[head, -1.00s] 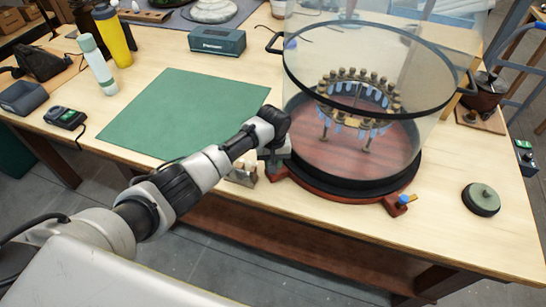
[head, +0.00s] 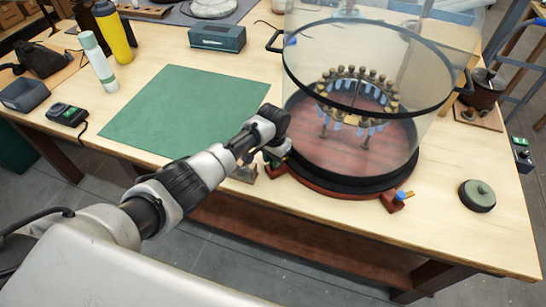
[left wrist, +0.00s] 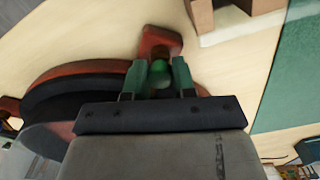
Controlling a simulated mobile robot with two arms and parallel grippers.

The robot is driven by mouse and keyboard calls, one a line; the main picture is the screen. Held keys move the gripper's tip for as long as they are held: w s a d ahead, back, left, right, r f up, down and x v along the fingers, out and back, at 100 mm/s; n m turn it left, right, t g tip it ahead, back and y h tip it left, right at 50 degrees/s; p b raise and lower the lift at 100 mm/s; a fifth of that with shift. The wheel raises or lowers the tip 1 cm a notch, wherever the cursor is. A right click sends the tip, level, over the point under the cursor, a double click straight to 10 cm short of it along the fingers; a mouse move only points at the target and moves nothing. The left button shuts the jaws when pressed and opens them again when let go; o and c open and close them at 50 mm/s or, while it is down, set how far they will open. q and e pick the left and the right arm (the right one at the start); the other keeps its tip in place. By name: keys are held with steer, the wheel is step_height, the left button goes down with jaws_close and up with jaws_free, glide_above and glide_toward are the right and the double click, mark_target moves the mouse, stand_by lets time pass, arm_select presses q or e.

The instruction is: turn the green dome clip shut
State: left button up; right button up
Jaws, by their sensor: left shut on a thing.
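The glass dome (head: 352,60) stands over a small chandelier (head: 358,95) on a round base with a black ring (head: 345,183) and reddish-brown lugs. In the left wrist view the green dome clip (left wrist: 160,68) sits at a lug on the base's edge, between the two green fingers of my left gripper (left wrist: 159,78). The fingers are shut on it. In the head view my left gripper (head: 276,156) is low at the base's front left and hides the clip. How far the clip is turned cannot be told. My right gripper is not in view.
A blue clip (head: 405,195) is on the base's front-right lug. A green mat (head: 185,110) lies left of the dome. A round dark-green lidded object (head: 477,195) is at right. A small wooden block (head: 243,174) is close beside my left wrist, partly covered.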

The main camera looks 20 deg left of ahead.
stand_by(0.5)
arm_select(q)
steer(key=o, duration=0.9)
steer(key=shift+r, duration=0.1)
step_height(320, 180, up, 11)
steer(key=shift+f+b, duration=0.15)
steer(key=shift+b, duration=0.5)
